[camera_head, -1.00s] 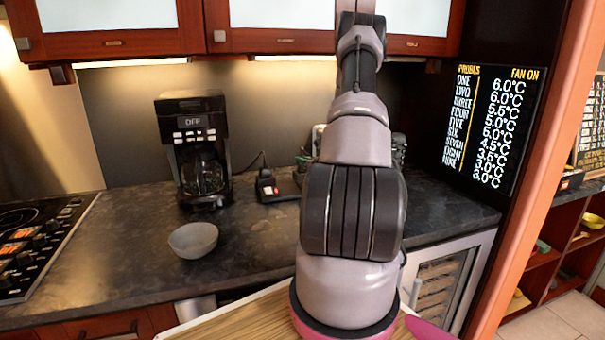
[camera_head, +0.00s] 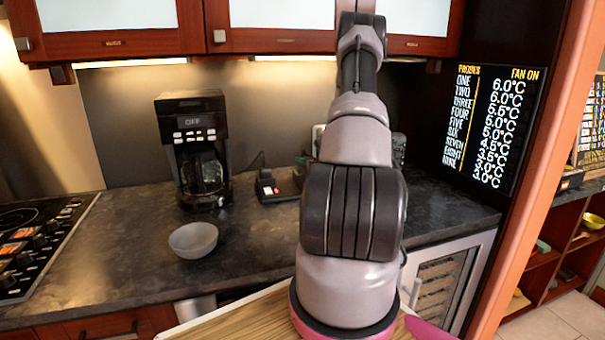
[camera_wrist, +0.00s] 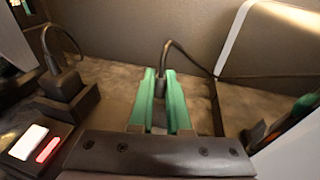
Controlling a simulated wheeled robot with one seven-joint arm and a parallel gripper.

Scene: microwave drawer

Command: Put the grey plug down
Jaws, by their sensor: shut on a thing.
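In the wrist view, my gripper (camera_wrist: 160,76) has its two green fingers close together on a dark grey plug (camera_wrist: 160,90). A dark cable rises from the plug between the fingertips and bends over to the right. The fingers are over the dark counter (camera_wrist: 108,80) near the back wall. I cannot tell whether the plug touches the counter. In the head view, my own arm hides the gripper and the held plug.
A black plug (camera_wrist: 62,82) sits in a power strip (camera_head: 268,188) with a white and red switch, left of my gripper. A coffee maker (camera_head: 195,145) and a grey bowl (camera_head: 193,240) stand further left. Bare counter lies around the bowl.

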